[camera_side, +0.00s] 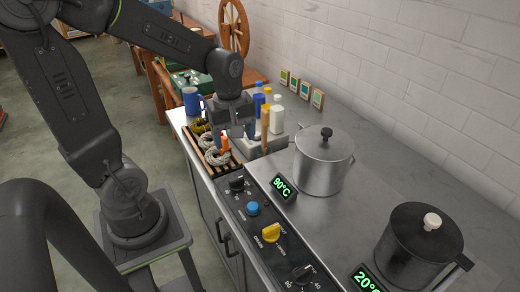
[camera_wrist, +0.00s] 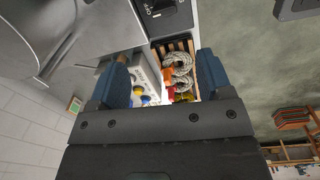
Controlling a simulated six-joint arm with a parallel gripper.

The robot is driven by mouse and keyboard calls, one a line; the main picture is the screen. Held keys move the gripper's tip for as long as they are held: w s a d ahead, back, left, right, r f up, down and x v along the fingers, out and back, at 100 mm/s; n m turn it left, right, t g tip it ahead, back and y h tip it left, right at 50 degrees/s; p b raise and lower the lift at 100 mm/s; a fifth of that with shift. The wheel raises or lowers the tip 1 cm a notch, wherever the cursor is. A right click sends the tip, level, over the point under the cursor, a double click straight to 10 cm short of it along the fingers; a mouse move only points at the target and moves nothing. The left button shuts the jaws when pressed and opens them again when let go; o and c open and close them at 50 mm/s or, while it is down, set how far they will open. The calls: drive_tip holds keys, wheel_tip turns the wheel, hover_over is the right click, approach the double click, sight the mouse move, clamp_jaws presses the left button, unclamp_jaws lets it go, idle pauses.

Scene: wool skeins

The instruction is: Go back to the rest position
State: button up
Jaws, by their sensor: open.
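My gripper (camera_side: 236,132) is open and empty in the side view, above the far left part of the counter near the wooden slatted rack. In the wrist view its two blue fingers stand wide apart (camera_wrist: 163,78) with nothing held between them. Two pale grey wool skeins (camera_side: 215,158) lie on the rack (camera_side: 228,171). A dark yellow skein (camera_side: 200,126) lies at the rack's far end. In the wrist view the pale skeins (camera_wrist: 179,62) show beyond the fingers, with something orange beside them. The gripper hides part of the surface behind it.
A steel pot with lid (camera_side: 322,168) and a dark pot with lid (camera_side: 418,245) stand on the counter. Several bottles (camera_side: 276,119) stand close behind my gripper, and a blue mug (camera_side: 192,100) stands at the far left. A knob panel (camera_side: 257,221) runs along the front.

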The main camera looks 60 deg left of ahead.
drive_tip(key=s+d+r+m+t, duration=0.5)
drive_tip(key=d+r+m, duration=0.3)
drive_tip(key=m, duration=0.8)
drive_tip(key=shift+s+d+r+m, duration=0.3)
drive_tip(key=shift+s+d+r, duration=0.1)
drive_tip(key=shift+r, duration=0.1)
